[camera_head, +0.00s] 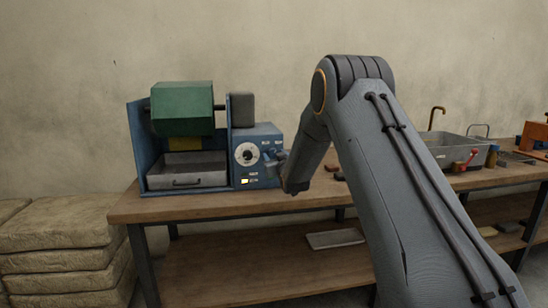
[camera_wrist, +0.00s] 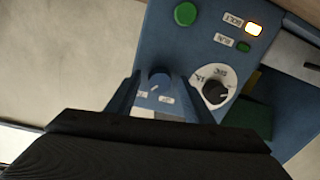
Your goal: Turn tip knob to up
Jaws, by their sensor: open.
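The blue machine's control panel (camera_head: 266,137) faces me on the bench. In the wrist view a small round blue knob (camera_wrist: 160,76) sits between the two fingers of my gripper (camera_wrist: 162,88). A short light mark at its lower edge slants toward the lower left. Small white labels (camera_wrist: 166,100) lie just below it, too small to read surely. The fingers are open, one on each side of the knob; I cannot tell whether they touch it. In the head view my gripper (camera_head: 275,157) is at the panel's right side and hides part of it.
The panel also has a black knob on a white dial (camera_wrist: 215,91), a green button (camera_wrist: 185,14), a lit lamp (camera_wrist: 254,29) and a green lamp (camera_wrist: 243,47). A green drum (camera_head: 182,109) hangs over a grey tray (camera_head: 187,180). A sink (camera_head: 455,150) stands right.

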